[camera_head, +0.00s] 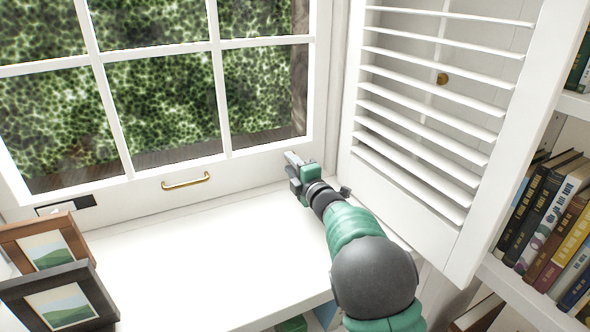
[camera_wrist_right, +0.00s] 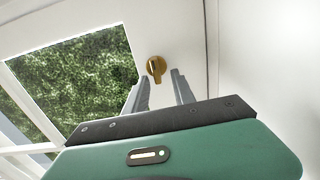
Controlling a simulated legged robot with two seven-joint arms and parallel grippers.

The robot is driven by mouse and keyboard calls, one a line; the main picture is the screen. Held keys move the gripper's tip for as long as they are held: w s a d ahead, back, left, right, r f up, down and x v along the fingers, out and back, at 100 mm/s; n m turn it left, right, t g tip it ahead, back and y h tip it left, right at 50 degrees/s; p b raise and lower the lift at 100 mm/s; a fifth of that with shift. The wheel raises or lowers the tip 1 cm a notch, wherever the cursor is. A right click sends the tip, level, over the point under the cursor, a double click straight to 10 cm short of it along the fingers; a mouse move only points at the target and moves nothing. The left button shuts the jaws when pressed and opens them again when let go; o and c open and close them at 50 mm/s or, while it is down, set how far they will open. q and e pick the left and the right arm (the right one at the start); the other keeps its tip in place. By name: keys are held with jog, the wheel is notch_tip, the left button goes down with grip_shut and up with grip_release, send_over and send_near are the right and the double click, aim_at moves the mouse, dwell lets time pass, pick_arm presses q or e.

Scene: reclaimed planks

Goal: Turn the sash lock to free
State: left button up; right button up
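The sash lock (camera_wrist_right: 156,66) is a small brass piece with a short lever on the white window frame, seen in the right wrist view just beyond my fingertips. In the head view I cannot make it out; my right gripper seems to cover that spot. My right gripper (camera_head: 293,163) is at the lower right corner of the window. In the right wrist view its two grey fingers (camera_wrist_right: 160,75) stand apart with nothing between them, pointing at the lock without visibly touching it. My left gripper is not in view.
A louvred shutter (camera_head: 430,125) stands open right of my right arm. A brass handle (camera_head: 186,181) is on the lower window rail. Picture frames (camera_head: 62,300) stand at the left on the white sill (camera_head: 215,255), whose middle is clear. Books (camera_head: 545,215) fill shelves at the right.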

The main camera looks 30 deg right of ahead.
jog(key=s+p, duration=0.4)
jog(key=s, duration=1.2)
jog(key=shift+s+d, duration=0.15)
jog(key=shift+s, duration=0.15)
jog(key=shift+r+p, duration=0.1)
jog(key=shift+p, duration=0.2)
